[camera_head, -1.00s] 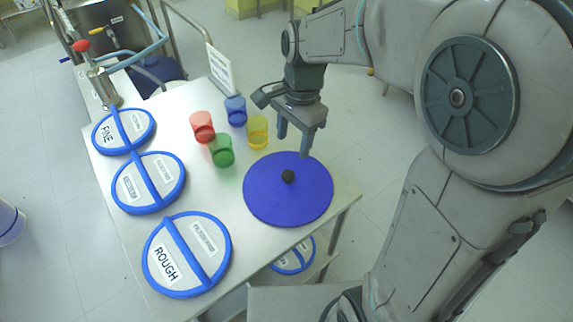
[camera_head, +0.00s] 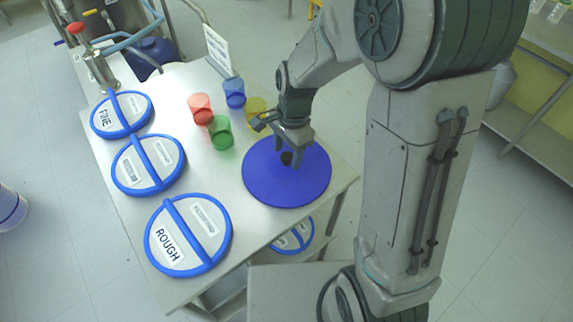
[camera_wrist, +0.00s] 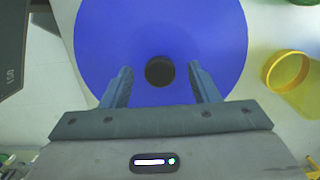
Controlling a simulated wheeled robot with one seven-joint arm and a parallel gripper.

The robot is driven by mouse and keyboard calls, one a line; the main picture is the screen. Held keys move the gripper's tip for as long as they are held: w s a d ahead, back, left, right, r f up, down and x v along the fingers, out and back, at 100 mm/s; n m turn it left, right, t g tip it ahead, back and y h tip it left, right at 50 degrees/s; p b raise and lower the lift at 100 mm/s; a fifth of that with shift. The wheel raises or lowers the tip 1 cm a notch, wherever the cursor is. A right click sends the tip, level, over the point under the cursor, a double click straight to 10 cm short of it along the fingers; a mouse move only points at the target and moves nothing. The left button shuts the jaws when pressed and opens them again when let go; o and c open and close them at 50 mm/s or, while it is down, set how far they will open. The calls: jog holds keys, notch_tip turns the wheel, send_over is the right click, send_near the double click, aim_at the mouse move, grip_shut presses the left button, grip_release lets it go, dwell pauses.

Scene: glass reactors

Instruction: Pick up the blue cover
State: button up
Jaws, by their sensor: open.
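The blue cover (camera_head: 270,187) is a flat round disc with a small dark knob (camera_head: 286,158) at its middle. It lies on the right end of the metal table in the head view. In the wrist view, the blue cover (camera_wrist: 160,35) fills the upper middle, with its knob (camera_wrist: 159,71) between my fingers. My gripper (camera_head: 289,158) is open over the cover, its fingers on either side of the knob; it also shows in the wrist view (camera_wrist: 159,80). A gap shows between each finger and the knob. I cannot tell exactly how high the fingertips are above the disc.
Red (camera_head: 200,108), blue (camera_head: 234,93), green (camera_head: 220,132) and yellow (camera_head: 256,108) cups stand behind the cover on the table (camera_head: 185,95). Three blue-rimmed round filters, one marked ROUGH (camera_head: 188,236), lie at left. A white sign (camera_head: 218,48) stands at the table's back edge.

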jog(key=shift+s+a+f, duration=0.1)
jog(key=shift+a+f, duration=0.05)
jog(key=shift+f, duration=1.05)
jog(key=c, duration=1.1)
jog(key=shift+c, duration=0.2)
jog(key=shift+r, duration=0.15)
